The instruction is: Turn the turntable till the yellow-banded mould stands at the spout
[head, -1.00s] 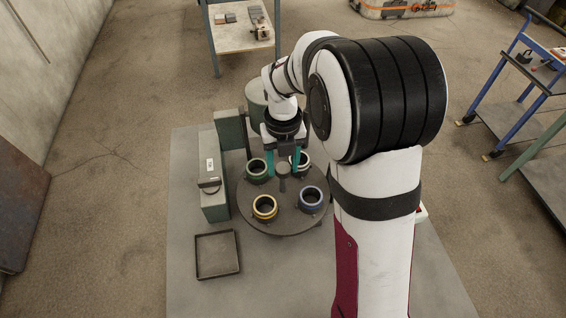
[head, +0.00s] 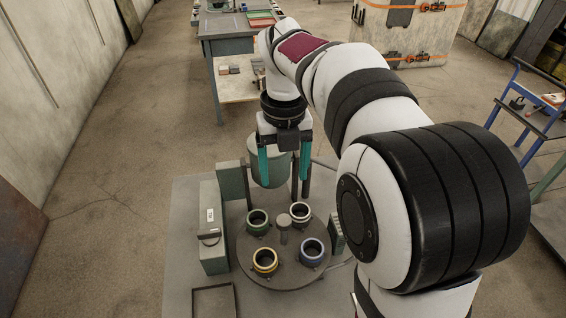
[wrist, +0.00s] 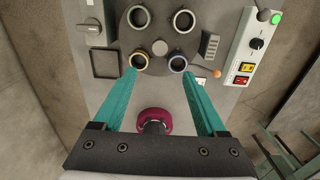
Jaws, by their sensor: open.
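The round dark turntable (head: 283,274) carries the yellow-banded mould (head: 265,261) at its front left, on the side away from the ladle vessel. A green-banded mould (head: 258,222) stands back left, a white-banded one (head: 300,212) back right, a blue-banded one (head: 313,251) front right. A grey centre post (head: 284,232) rises between them. The green-grey ladle vessel (head: 268,166) stands behind the turntable; its spout is not clearly visible. My gripper (head: 284,182) is open and empty above the turntable. In the wrist view its teal fingers (wrist: 159,74) point towards the yellow-banded mould (wrist: 139,60) and blue-banded mould (wrist: 178,63).
A grey-green cabinet (head: 211,240) stands left of the turntable. A square tray (wrist: 93,65) lies front left. A grooved block (wrist: 208,45) stands at the right. A control box (wrist: 250,45) with a green button and coloured switches is farther right.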

